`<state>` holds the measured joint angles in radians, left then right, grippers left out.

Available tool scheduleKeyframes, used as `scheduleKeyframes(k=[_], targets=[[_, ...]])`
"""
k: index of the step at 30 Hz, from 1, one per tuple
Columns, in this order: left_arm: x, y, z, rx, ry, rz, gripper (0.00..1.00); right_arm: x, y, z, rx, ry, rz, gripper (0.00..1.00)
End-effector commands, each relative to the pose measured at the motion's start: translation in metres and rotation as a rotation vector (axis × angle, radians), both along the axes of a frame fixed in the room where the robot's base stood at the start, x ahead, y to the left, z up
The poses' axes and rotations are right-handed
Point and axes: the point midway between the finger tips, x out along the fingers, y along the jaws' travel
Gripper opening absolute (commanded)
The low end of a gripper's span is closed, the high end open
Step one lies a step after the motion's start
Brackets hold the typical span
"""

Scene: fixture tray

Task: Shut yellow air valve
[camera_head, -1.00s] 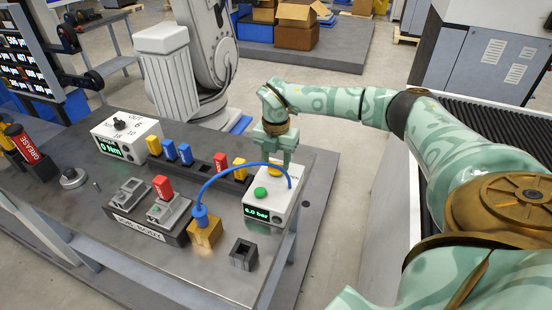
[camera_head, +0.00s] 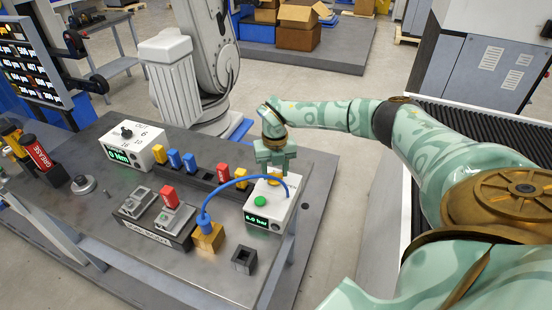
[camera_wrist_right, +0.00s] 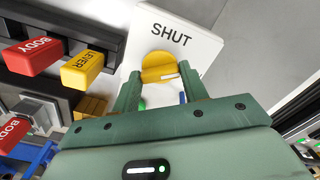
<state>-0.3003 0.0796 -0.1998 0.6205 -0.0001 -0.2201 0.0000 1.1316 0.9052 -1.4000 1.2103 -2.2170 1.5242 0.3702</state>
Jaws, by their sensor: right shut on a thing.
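The white air box (camera_head: 255,218) stands at the right end of the bench, with a green button, a green-lit display and a blue hose over it. The display is small and appears to read 0.0 bar. The yellow air valve (camera_head: 274,180) is a round knob on its top, mostly hidden under my right gripper (camera_head: 275,168). In the right wrist view, the yellow valve (camera_wrist_right: 157,66) shows between the two green fingers of the right gripper (camera_wrist_right: 160,88), below the word SHUT. The right gripper is shut on the valve. My left gripper is not in view.
A brass block (camera_head: 208,239) with the blue hose and a dark square socket (camera_head: 244,260) stand near the box. A rack holds yellow, blue and red blocks (camera_head: 190,162) behind. A torque tester (camera_head: 133,147) stands at the back left.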

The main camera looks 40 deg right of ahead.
Motion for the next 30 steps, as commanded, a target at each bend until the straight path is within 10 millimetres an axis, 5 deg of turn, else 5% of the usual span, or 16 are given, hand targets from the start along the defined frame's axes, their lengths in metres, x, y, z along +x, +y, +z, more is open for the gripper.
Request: scheduleKeyframes(k=[12,30], targets=[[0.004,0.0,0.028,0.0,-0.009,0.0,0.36,0.001,0.0,0.004,-0.002,-0.004,0.395,0.21],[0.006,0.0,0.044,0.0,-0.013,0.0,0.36,0.002,-0.001,0.002,-0.001,-0.005,0.877,0.21]])
